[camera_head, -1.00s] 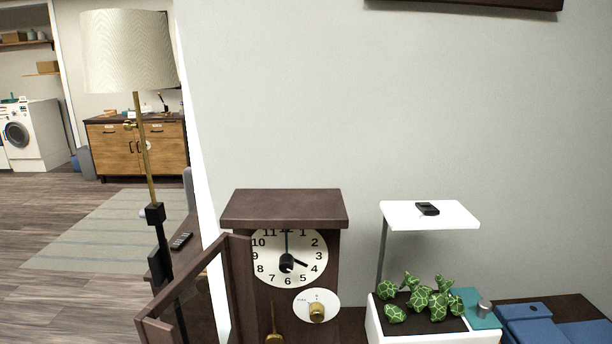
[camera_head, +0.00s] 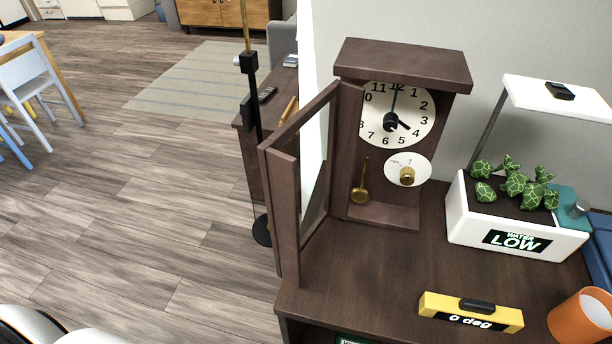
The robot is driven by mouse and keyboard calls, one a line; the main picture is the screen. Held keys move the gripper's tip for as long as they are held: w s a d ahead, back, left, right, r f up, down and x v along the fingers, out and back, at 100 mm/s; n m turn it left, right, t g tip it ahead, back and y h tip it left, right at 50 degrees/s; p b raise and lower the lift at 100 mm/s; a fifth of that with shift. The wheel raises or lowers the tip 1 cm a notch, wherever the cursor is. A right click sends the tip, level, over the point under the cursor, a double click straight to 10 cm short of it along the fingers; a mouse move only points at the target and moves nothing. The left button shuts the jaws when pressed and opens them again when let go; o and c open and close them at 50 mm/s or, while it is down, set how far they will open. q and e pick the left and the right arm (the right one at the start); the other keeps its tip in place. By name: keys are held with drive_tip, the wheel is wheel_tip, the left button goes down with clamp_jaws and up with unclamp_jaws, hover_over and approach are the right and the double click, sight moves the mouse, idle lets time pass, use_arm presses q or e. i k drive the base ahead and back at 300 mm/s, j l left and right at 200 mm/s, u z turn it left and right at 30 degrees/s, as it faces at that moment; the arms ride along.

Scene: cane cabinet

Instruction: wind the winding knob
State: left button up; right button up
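The winding knob (camera_head: 407,176) is a small brass knob on a white oval plate (camera_head: 421,164). It sits below the dial of a dark brown clock (camera_head: 403,62) on the cabinet. A brass pendulum (camera_head: 360,193) hangs at the lower left inside the case. The clock's framed door (camera_head: 284,206) stands swung open to the left, so the knob is uncovered. Neither of my grippers shows in the view.
The cabinet top (camera_head: 366,270) is clear in front of the clock. A yellow level (camera_head: 470,312) reading "0 deg" and an orange cup (camera_head: 583,318) lie at the front right. A white planter (camera_head: 462,222) marked "LOW" stands right of the clock. A lamp pole (camera_head: 256,150) stands left.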

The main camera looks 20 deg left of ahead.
sight(407, 175)
drive_tip(key=j+z, duration=0.2)
drive_tip(key=j, duration=0.25)
drive_tip(key=j+z, duration=0.25)
drive_tip(key=j, duration=0.2)
drive_tip(key=k+j+z, duration=0.2)
drive_tip(key=j, duration=0.2)
drive_tip(key=j+z, duration=0.2)
drive_tip(key=j, duration=0.25)
